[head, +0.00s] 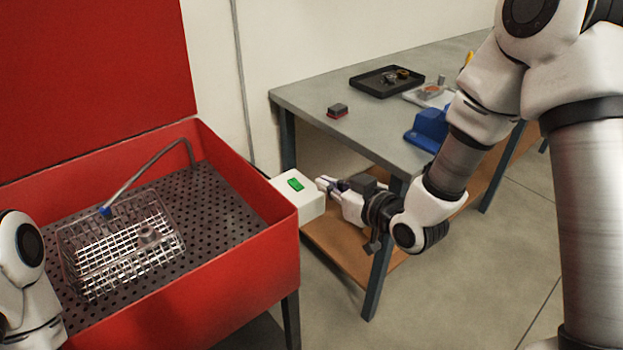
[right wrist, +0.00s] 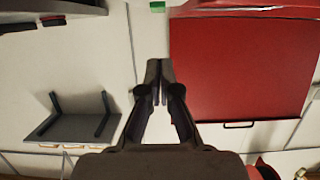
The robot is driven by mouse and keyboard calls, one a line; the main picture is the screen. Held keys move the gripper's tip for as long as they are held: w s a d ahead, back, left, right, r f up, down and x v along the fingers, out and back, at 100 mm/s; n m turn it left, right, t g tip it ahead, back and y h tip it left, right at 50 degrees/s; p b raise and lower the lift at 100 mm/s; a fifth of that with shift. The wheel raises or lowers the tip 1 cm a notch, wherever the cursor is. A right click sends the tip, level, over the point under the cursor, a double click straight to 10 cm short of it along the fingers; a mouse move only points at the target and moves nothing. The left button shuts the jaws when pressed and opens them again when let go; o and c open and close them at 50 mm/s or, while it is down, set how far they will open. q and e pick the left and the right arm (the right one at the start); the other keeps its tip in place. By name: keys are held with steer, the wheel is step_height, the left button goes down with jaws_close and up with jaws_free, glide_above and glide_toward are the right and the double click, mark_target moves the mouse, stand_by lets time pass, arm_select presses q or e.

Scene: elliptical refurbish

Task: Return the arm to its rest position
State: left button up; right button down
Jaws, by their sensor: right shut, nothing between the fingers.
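My right arm reaches in from the right in the head view. Its gripper (head: 322,184) is beside the white box with a green button (head: 296,184) on the red washer's side, its fingertips close to the box. I cannot tell whether they touch it. In the right wrist view the gripper (right wrist: 157,72) has its two fingers together, with nothing between them. The green button (right wrist: 157,6) shows at the top edge there, beyond the fingertips. Part of my left arm shows at the left edge of the head view; its gripper is out of view.
The red parts washer (head: 240,318) holds a wire basket (head: 72,240) with a small metal part (head: 148,235). Open floor lies lower right.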

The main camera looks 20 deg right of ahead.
steer(key=v, duration=0.3)
steer(key=shift+s+a+f, duration=0.1)
